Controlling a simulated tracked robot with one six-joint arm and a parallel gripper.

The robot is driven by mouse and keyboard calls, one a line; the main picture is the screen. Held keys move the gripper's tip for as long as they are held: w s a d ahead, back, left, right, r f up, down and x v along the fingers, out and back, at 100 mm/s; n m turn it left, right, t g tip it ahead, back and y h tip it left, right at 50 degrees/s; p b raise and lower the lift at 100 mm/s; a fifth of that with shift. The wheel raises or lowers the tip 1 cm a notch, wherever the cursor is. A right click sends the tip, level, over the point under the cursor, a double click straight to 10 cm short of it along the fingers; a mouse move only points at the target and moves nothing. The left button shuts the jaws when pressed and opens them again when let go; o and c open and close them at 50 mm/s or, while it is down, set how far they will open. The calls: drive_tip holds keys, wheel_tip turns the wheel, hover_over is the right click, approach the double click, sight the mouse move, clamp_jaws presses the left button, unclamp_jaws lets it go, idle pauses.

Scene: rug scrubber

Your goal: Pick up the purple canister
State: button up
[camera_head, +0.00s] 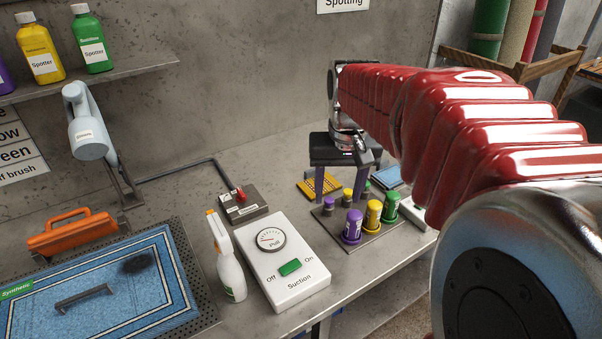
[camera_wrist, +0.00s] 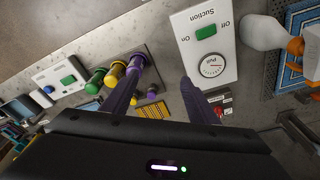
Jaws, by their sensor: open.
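The purple canister (camera_head: 352,226) stands upright at the left end of a front row of three on a grey tray (camera_head: 372,245). Yellow (camera_head: 373,214) and green (camera_head: 390,206) canisters stand to its right. My gripper (camera_head: 347,190) is open and empty, with its fingers pointing down over the back of the tray, behind the purple canister in the head view. In the wrist view, my gripper (camera_wrist: 161,81) has its fingers apart. The purple canister (camera_wrist: 137,63) is near the left fingertip, outside the gap between the fingers. Whether they touch is unclear.
Smaller purple (camera_head: 328,204) and yellow (camera_head: 347,196) pieces stand behind the front row. A white suction box (camera_head: 290,285) with a dial lies left of the tray. A white spray bottle (camera_head: 229,270) stands left of that.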

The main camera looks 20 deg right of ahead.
drive_tip(key=m+g, duration=0.2)
hover_over(355, 214)
wheel_tip(355, 214, down, 3)
drive_tip(key=shift+r+y, duration=0.15)
drive_tip(key=shift+y, duration=0.15)
wheel_tip(355, 214, down, 9)
drive_tip(key=shift+r, duration=0.2)
drive_tip(key=shift+d+f, duration=0.1)
drive_tip(key=shift+f, duration=2.5)
drive_tip(key=shift+c, duration=0.2)
